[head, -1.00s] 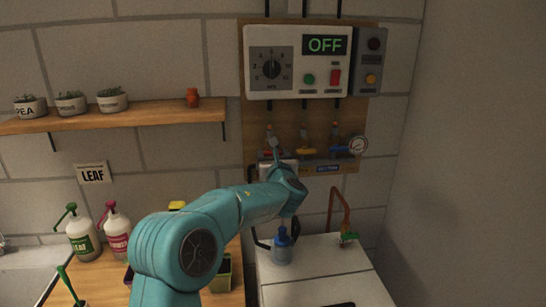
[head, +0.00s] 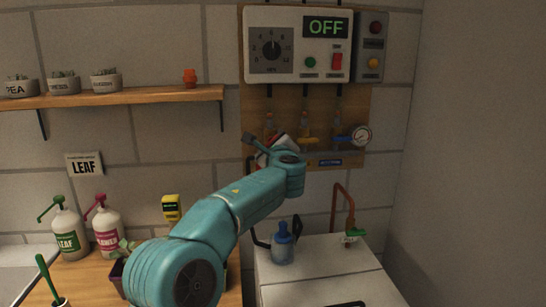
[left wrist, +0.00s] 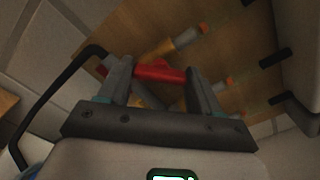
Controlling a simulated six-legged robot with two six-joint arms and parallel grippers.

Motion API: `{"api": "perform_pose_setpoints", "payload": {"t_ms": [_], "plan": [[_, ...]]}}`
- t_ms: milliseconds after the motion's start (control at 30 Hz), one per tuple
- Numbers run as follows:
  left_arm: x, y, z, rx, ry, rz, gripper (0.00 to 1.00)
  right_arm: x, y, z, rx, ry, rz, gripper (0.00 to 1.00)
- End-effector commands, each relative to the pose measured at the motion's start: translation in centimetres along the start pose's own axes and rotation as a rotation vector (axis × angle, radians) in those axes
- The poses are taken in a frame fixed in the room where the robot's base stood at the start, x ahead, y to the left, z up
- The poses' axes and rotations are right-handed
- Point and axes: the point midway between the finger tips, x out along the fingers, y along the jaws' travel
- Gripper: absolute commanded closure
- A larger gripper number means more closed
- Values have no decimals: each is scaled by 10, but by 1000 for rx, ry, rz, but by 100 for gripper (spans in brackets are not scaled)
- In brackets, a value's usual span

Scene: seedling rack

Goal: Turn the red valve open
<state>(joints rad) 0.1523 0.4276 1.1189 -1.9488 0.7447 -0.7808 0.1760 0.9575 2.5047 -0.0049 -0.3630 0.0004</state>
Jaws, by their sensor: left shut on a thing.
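The red valve handle (left wrist: 160,71) shows in the left wrist view, between the two fingers of my left gripper (left wrist: 158,76). The gripper is shut on it. In the head view my left gripper (head: 257,144) is at the left end of the row of valves on the wooden board (head: 288,102), tilted up to the left. It and my arm hide most of the red valve there, so its exact angle is hard to tell. A yellow valve (head: 308,140) and a blue valve (head: 340,148) sit to the right. My right gripper is not in view.
A gauge (head: 361,136) is right of the valves. A control panel (head: 296,45) reading OFF hangs above. A blue bottle (head: 283,246) and a copper pipe (head: 350,205) with a green valve stand on the white cabinet below. A shelf (head: 150,97) with pots is left.

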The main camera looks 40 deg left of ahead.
Motion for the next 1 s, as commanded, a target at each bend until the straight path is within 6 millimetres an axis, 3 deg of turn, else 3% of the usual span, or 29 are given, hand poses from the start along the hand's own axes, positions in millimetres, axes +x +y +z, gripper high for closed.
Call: {"api": "perform_pose_setpoints", "payload": {"t_ms": [33,400,1000], "plan": [[0,3,-4,-45,-2,-1,67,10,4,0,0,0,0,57],[0,3,-3,-394,-1,0,67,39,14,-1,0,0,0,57],[0,2,-1,-787,-2,2,67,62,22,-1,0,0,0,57]]}}
